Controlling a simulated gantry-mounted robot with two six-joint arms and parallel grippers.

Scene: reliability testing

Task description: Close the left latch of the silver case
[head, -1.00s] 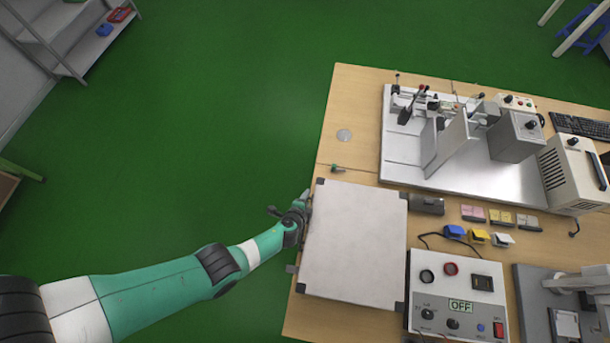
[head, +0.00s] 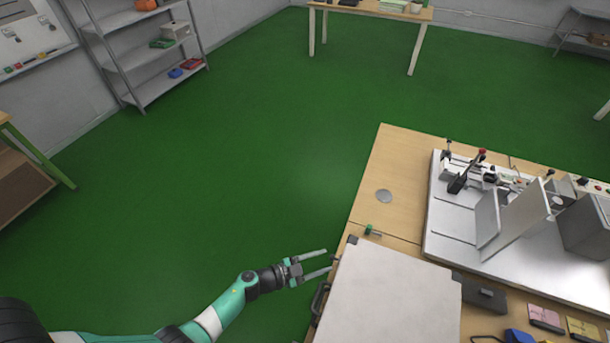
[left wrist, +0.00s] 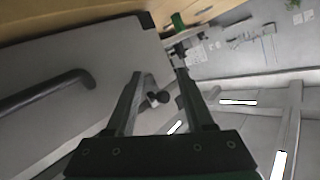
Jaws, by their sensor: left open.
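The silver case (head: 392,300) lies with its lid down on the table, its light top facing up and dark corner pieces on it. Its black handle (head: 318,302) is on the left side, and the handle also shows in the left wrist view (left wrist: 45,90). My left gripper (head: 329,260) is open beside the case's far left corner. In the left wrist view, a small dark-knobbed part (left wrist: 158,97), likely the left latch, shows between the spread fingers (left wrist: 161,74). I cannot tell whether the fingers touch it. The right gripper is out of view.
A green-handled tool (head: 370,230) lies just beyond the case's far corner. A dark box (head: 480,292) is right of the case. The floor left of the table is open.

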